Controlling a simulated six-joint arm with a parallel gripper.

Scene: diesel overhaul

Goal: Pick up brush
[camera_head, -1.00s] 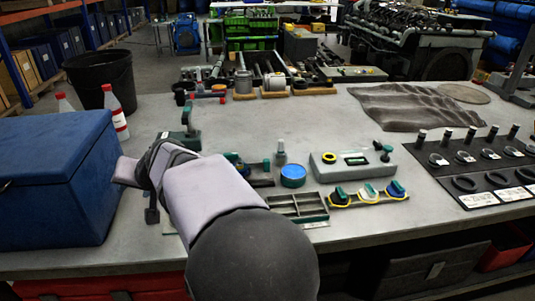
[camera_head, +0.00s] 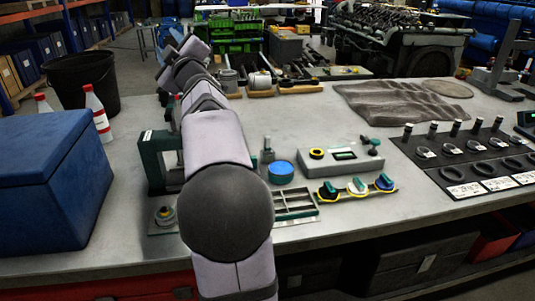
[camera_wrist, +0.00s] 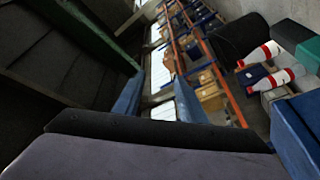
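I cannot clearly make out a brush in either view; my arm hides part of the bench. My gripper (camera_head: 180,47) is at the far end of my raised arm, at the upper left of the head view, high beyond the back of the bench. Its two fingers stand apart. In the wrist view, my gripper (camera_wrist: 156,95) shows two bluish fingers with an empty gap between them. Shelving shows beyond the gap.
A blue box (camera_head: 40,185) stands at the bench's left, near red-capped bottles (camera_head: 97,115) and a black bucket (camera_head: 85,82). A green stand (camera_head: 152,160), blue tin (camera_head: 281,172), grey case (camera_head: 344,160) and divided tray (camera_head: 296,202) crowd the middle.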

